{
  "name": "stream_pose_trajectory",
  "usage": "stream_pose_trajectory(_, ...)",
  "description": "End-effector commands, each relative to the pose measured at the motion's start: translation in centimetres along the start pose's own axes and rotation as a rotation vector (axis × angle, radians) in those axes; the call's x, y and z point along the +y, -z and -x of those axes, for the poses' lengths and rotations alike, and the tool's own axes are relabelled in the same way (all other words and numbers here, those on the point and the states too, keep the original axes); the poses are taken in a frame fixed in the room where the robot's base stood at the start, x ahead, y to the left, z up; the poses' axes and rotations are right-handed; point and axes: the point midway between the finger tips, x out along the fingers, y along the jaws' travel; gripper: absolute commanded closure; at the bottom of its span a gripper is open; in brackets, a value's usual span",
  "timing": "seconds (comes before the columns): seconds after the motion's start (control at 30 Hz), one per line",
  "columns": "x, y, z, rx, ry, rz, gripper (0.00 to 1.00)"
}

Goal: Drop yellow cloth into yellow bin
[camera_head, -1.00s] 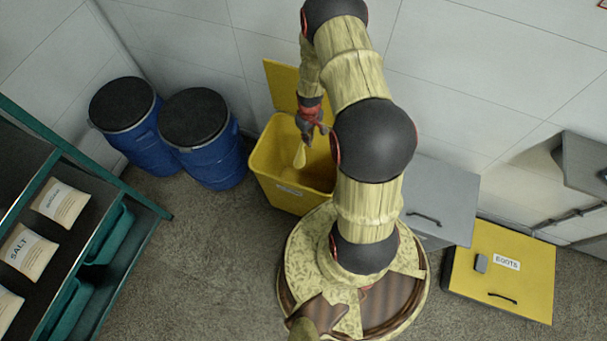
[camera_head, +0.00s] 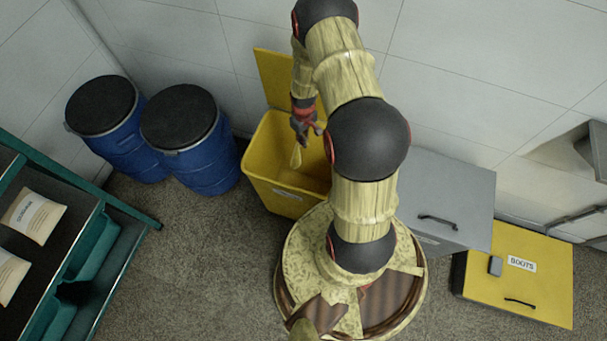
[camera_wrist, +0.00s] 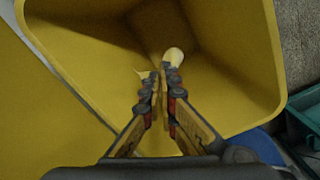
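The yellow bin (camera_head: 277,186) stands against the back wall with its lid (camera_head: 274,78) raised. My gripper (camera_head: 300,136) points down over the bin's open top. It is shut on the yellow cloth (camera_head: 296,156), which hangs below the fingertips. In the wrist view the bin's inner walls (camera_wrist: 235,75) surround my gripper (camera_wrist: 163,80), and parts of the cloth (camera_wrist: 174,56) stick out past the fingers. The fingers hide the rest of the cloth.
Two blue drums (camera_head: 205,155) with black lids stand left of the bin. A teal shelf (camera_head: 125,210) with white sacks is at the left. A grey box (camera_head: 450,190) and a yellow box marked BOOTS (camera_head: 540,285) are at the right.

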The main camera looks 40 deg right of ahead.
Motion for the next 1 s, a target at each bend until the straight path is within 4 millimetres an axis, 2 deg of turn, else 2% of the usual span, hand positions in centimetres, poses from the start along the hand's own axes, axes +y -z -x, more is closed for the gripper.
stream_pose_trajectory(0.3, 0.0, -0.1, -3.7, -0.001, 0.001, 0.0, 1.0)
stream_pose_trajectory(0.5, 0.0, 0.0, -5.3, 0.0, 0.0, 0.0, 1.0)
stream_pose_trajectory(0.8, 0.0, 0.0, -5.4, 0.0, 0.0, 0.0, 1.0)
stream_pose_trajectory(1.0, 0.0, 0.0, -5.4, 0.0, 0.0, 0.0, 0.87)
